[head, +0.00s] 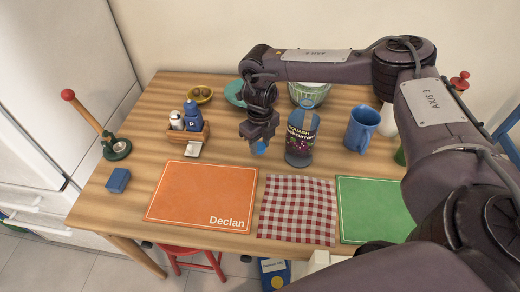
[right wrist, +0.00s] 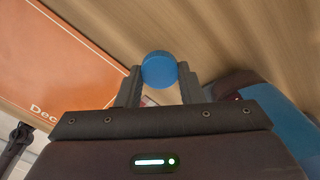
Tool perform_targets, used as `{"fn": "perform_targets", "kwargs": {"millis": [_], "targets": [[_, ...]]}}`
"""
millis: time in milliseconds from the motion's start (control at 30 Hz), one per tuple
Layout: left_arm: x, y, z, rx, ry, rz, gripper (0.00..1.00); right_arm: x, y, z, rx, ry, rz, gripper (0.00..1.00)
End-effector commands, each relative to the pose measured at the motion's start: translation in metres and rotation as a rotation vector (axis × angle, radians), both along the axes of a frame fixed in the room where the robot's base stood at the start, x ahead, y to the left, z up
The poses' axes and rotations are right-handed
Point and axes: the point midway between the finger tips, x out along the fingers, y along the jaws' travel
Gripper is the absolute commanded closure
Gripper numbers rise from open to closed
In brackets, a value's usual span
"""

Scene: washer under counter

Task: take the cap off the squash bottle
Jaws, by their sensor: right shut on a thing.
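My right gripper (head: 261,143) is left of the bottle, pointing down above the table. It is shut on a round blue cap (right wrist: 159,70), held between the fingertips and apart from the bottle. The cap also shows under the fingers in the head view (head: 260,148). My left gripper is not in view.
A wooden caddy (head: 188,136) with shakers is at left. An orange mat (head: 203,195), checked cloth (head: 297,209) and green mat (head: 370,208) lie clear in front.

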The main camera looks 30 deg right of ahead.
Motion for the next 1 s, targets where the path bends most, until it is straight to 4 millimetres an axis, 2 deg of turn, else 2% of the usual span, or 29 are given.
{"fn": "perform_targets", "kwargs": {"millis": [100,200,500,900,933,1000], "targets": [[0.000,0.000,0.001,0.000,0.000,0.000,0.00,-0.001,0.000,-0.020,-0.002,0.005,0.001,0.93],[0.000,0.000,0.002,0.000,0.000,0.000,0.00,-0.001,0.000,-0.029,-0.001,0.004,0.000,0.93],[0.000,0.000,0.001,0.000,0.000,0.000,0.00,-0.001,0.000,-0.031,0.000,0.002,0.000,0.93],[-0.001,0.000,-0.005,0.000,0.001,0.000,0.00,-0.002,0.000,-0.045,-0.001,0.005,0.000,0.93],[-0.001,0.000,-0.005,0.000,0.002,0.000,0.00,-0.002,0.000,-0.045,-0.001,0.005,0.000,0.62],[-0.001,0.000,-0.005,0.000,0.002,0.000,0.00,-0.003,0.000,-0.046,-0.001,0.007,0.001,0.53]]}}
